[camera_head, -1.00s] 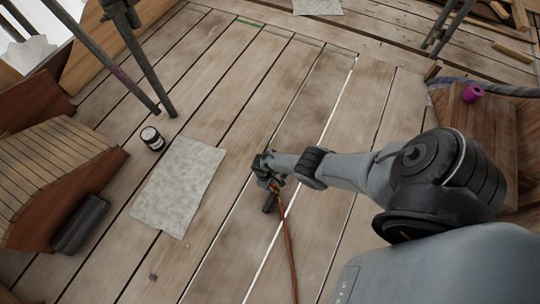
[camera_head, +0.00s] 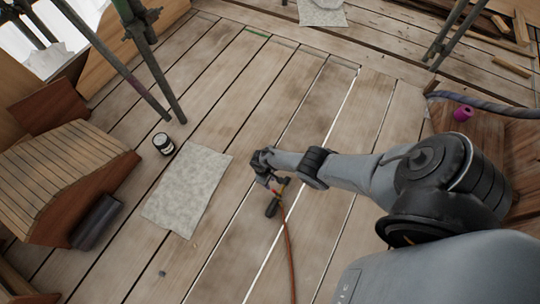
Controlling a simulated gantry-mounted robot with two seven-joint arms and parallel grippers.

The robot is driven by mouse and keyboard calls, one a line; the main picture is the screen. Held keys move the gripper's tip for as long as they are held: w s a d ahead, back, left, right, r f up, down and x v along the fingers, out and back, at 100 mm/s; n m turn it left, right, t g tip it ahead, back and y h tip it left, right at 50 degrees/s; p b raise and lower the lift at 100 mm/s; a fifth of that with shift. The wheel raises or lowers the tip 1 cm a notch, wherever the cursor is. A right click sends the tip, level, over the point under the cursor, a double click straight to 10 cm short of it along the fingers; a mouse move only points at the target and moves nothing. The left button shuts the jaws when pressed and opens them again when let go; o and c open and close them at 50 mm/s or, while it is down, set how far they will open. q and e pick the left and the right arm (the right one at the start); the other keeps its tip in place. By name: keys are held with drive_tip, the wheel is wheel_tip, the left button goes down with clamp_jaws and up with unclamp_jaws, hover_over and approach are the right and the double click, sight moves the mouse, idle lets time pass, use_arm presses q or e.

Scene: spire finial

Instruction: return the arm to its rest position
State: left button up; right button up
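My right arm (camera_head: 350,170) reaches in from the right, stretched out over the plank deck (camera_head: 310,110). Its gripper (camera_head: 263,168) is small and dark in the middle of the view, and its fingers are too small to tell open from shut. Just below it is a dark-handled tool (camera_head: 271,207) with red and yellow parts and an orange hose (camera_head: 290,250) trailing toward the bottom edge. I cannot tell whether the gripper touches or holds this tool. My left gripper does not show.
A pale sheet (camera_head: 187,188) and a small dark jar (camera_head: 163,143) lie left of the gripper. A slatted wooden piece (camera_head: 65,175) and a dark cylinder (camera_head: 97,222) are farther left. Scaffold poles (camera_head: 150,60) stand upper left. A purple roll (camera_head: 463,113) sits at right.

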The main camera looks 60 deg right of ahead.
drive_tip(key=shift+s+r, duration=0.1)
idle(0.4)
drive_tip(key=s+a+r+g+p, duration=0.15)
drive_tip(key=s+p, duration=0.55)
drive_tip(key=s, duration=0.7)
drive_tip(key=s+a+r+n+p, duration=0.1)
drive_tip(key=s+a+r+p, duration=0.2)
drive_tip(key=s+r+p, duration=0.35)
drive_tip(key=w+a+r+t+p, duration=0.25)
drive_tip(key=a+r+p, duration=0.2)
drive_tip(key=r, duration=1.05)
drive_tip(key=w+a+r+n+t+p, duration=0.1)
drive_tip(key=w+a+r+p, duration=0.3)
drive_tip(key=r, duration=1)
drive_tip(key=w+a+r+t+p, duration=0.2)
drive_tip(key=w+a+r+p, duration=0.3)
drive_tip(key=r, duration=1)
wheel_tip(320, 180, up, 50)
drive_tip(key=d+t+p, duration=0.1)
drive_tip(key=d+p, duration=0.1)
drive_tip(key=p, duration=3.6)
drive_tip(key=shift+f+t, duration=0.15)
drive_tip(key=shift+t, duration=0.25)
